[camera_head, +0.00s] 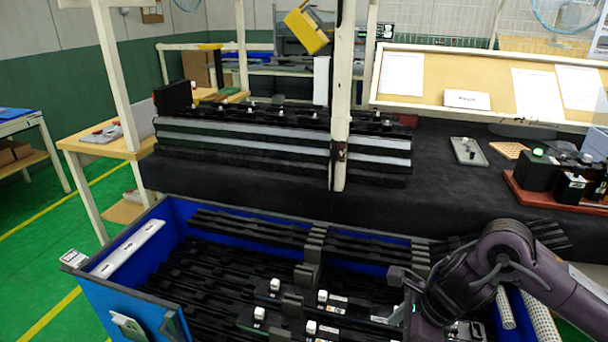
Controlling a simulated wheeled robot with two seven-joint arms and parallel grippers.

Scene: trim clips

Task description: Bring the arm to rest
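My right arm comes in from the right edge and bends down over the blue crate (150,300). Its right gripper (403,305) hangs low over the right part of the crate, at the bottom of the view. The fingers are mostly hidden by the wrist and the dark parts behind, so I cannot tell whether they are open or shut or hold anything. My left arm and gripper are not in view. Long black trim strips (215,270) lie in rows in the crate, and several small white clips (323,296) show on the nearer strips.
A black bench (245,190) behind the crate carries a long stack of trim (280,140). A white post (339,100) rises there. A red-based device (555,190) and a grey tray (468,151) sit at right. Green floor (45,255) is clear at left.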

